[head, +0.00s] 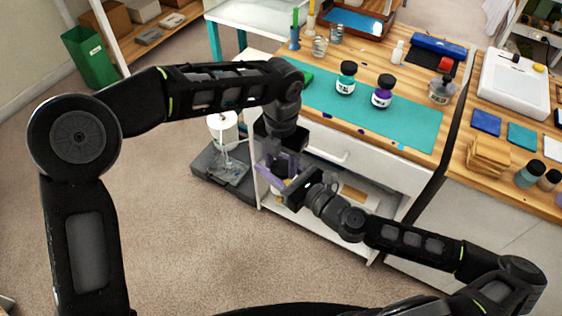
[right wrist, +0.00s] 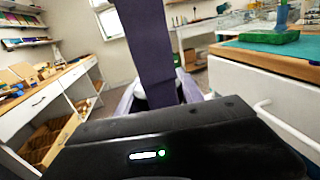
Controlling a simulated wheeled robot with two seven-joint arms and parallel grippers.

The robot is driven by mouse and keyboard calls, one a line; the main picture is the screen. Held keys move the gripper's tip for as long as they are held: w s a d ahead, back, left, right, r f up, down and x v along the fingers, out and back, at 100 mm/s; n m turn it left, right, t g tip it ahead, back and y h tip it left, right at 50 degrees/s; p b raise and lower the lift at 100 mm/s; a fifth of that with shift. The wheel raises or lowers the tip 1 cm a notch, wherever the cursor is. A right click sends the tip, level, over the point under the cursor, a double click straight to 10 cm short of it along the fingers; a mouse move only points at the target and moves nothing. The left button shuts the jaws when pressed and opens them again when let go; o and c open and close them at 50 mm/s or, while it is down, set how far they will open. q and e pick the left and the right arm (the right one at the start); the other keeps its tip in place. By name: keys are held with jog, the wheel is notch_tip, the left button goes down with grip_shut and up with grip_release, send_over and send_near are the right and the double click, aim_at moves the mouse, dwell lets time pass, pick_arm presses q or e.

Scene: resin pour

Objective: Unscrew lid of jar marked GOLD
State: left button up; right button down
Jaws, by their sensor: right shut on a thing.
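My two grippers meet in the air in front of the white workbench. My right gripper (head: 277,182) comes in from the right, shut on what looks like a jar, mostly hidden between its lavender fingers. A pale part of this jar (right wrist: 141,104) shows low in the right wrist view, and no GOLD label is readable. My left gripper (head: 277,160) points down from above, over the jar. One of its purple fingers (right wrist: 150,45) crosses in front of the right wrist camera. Whether it is open or closed on the lid is hidden.
A teal-marked jar (head: 346,78) and a purple-marked jar (head: 381,92) stand on the teal mat (head: 415,118). Cups, bottles and a tray stand behind. The bench's drawer front (head: 335,155) is close to my grippers. Open carpet lies to the left.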

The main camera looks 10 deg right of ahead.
pick_arm(q)
grip_shut()
jog(key=o, duration=0.5)
grip_release()
jog(key=shift+r, duration=2.25)
jog(key=shift+c, duration=0.3)
jog(key=shift+r, duration=1.8)
jog(key=shift+f, duration=0.15)
jog(key=shift+f, duration=3.9)
